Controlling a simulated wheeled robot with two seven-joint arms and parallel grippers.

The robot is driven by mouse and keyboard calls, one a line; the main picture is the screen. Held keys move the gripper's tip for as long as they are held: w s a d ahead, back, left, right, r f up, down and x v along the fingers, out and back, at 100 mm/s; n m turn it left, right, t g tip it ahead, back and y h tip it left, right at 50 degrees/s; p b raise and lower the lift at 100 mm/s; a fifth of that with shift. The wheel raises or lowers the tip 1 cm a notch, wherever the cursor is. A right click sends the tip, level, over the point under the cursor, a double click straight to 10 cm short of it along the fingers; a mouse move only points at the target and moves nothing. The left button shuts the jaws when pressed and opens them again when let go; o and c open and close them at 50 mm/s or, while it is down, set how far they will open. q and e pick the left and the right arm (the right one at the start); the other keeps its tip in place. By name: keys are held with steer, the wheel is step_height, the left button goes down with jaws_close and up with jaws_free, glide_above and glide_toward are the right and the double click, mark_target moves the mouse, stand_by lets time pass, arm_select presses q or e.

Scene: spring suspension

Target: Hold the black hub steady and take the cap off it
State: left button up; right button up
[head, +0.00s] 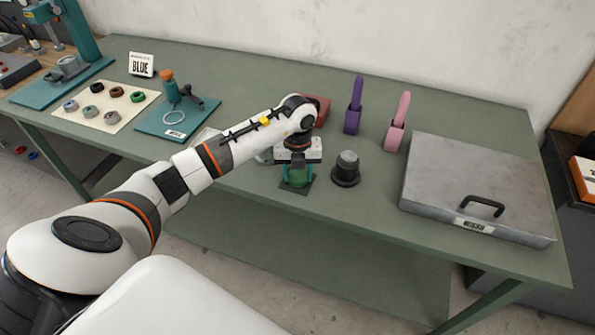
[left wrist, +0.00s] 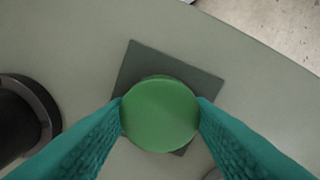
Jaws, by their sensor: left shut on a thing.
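Part of a dark round thing with a wide flange, apparently the hub, shows at the left edge of the left wrist view (left wrist: 45,108). My left gripper (head: 297,178) points down just left of the hub, apart from it. Its teal fingers are shut on a green round piece (left wrist: 160,115), one on each side. The green piece is over a dark square pad (left wrist: 145,62); I cannot tell whether it touches the pad. My right gripper is not in view.
A grey metal case (head: 480,185) lies right of the hub. Purple (head: 353,118) and pink (head: 396,135) holders stand behind. A reddish block (head: 318,108) is partly hidden by my arm. A ring mat (head: 105,108) and teal stand (head: 175,120) are left. Table front is clear.

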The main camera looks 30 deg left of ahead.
arm_select(q)
steer(key=o, duration=1.1)
steer(key=shift+f, duration=0.1)
